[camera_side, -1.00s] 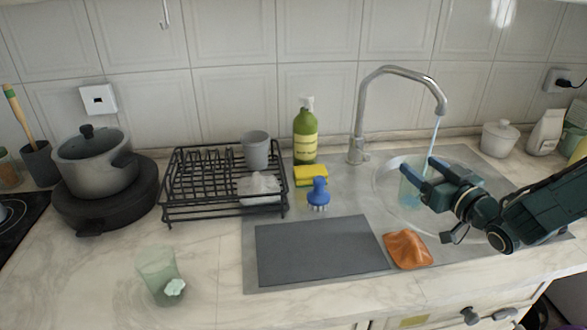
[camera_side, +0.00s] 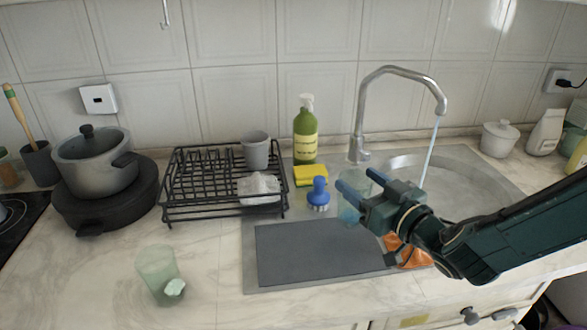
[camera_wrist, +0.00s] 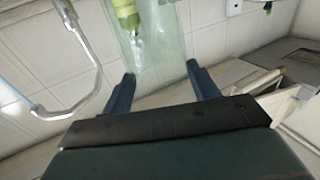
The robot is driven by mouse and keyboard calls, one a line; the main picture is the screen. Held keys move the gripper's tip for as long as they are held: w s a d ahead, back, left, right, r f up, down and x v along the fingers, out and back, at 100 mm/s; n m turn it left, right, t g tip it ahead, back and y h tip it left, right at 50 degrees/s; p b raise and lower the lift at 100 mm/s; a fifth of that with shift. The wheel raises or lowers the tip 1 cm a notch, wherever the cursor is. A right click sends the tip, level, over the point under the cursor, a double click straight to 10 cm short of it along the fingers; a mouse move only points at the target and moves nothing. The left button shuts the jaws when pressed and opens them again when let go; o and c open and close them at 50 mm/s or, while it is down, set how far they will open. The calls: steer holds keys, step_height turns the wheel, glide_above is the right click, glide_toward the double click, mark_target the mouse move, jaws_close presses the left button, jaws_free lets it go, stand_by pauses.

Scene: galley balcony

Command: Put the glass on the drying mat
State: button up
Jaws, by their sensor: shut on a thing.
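A clear, slightly green-blue glass (camera_side: 349,214) is held in my gripper (camera_side: 346,186). It looks roughly upright, over or just beyond the right end of the grey drying mat (camera_side: 315,258). I cannot tell whether its base touches anything. The mat is flat and bare beside the sink. In the wrist view the glass (camera_wrist: 170,45) stands between my two blue fingers (camera_wrist: 162,85), which are shut on it. Part of the glass is hidden behind the gripper in the side view.
A blue brush (camera_side: 318,195) and yellow sponge (camera_side: 309,176) lie close left of the glass. An orange cloth (camera_side: 416,257) is partly behind my arm. Water runs from the tap (camera_side: 440,105) into the sink. A second green glass (camera_side: 155,265) and dish rack (camera_side: 180,208) stand left.

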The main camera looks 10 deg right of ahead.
mark_target(358, 212)
steer(key=shift+f, duration=2.9)
steer(key=shift+f, duration=0.5)
steer(key=o, duration=1.5)
steer(key=shift+s+d+f, duration=0.1)
steer(key=shift+s+d, duration=0.05)
steer(key=shift+s, duration=0.05)
steer(key=shift+s+d, duration=0.15)
steer(key=shift+s, duration=0.15)
step_height(358, 212, up, 7)
steer(key=s, duration=0.1)
steer(key=shift+s+d, duration=0.3)
steer(key=shift+s, duration=0.05)
